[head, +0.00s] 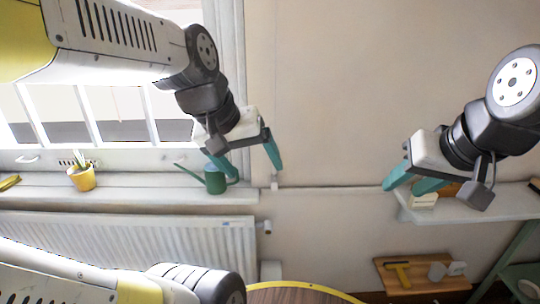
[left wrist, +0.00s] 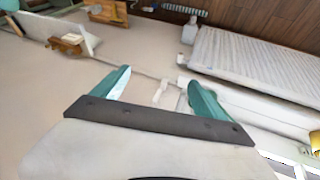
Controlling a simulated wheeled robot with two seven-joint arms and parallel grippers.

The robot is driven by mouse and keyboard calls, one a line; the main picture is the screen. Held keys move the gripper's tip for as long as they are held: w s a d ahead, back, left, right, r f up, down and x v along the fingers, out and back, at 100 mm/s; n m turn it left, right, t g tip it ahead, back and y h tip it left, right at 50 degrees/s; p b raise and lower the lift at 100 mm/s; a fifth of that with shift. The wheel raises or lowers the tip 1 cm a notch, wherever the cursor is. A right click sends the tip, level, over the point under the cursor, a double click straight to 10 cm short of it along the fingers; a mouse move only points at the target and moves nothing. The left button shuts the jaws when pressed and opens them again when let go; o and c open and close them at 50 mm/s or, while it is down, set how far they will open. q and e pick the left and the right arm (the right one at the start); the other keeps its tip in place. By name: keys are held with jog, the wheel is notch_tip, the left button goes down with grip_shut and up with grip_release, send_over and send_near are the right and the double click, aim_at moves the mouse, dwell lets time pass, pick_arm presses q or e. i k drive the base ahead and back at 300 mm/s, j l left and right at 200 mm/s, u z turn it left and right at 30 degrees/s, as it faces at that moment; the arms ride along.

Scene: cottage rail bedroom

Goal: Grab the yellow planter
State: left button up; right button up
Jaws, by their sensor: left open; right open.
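The yellow planter (head: 82,179) stands upright on the white windowsill (head: 130,195) at the left in the head view, with a small plant in it. My left gripper (head: 250,163) is open and empty. It is well to the right of the planter, above and near a green watering can (head: 215,180). My right gripper (head: 410,186) is open at the right of the head view, by the wall shelf.
A white radiator (head: 130,244) is below the sill. A wall shelf (head: 475,204) at the right bears a small pale block (head: 424,200). Below it is a wooden board (head: 422,283) with tools. A round brown table edge (head: 295,295) shows at the bottom.

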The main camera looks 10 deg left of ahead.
aim_at(86, 181)
jog(key=u, duration=2)
jog(key=i, duration=0.75)
jog(key=i+j, duration=0.15)
jog(key=i, duration=0.55)
jog(key=l+z, duration=0.05)
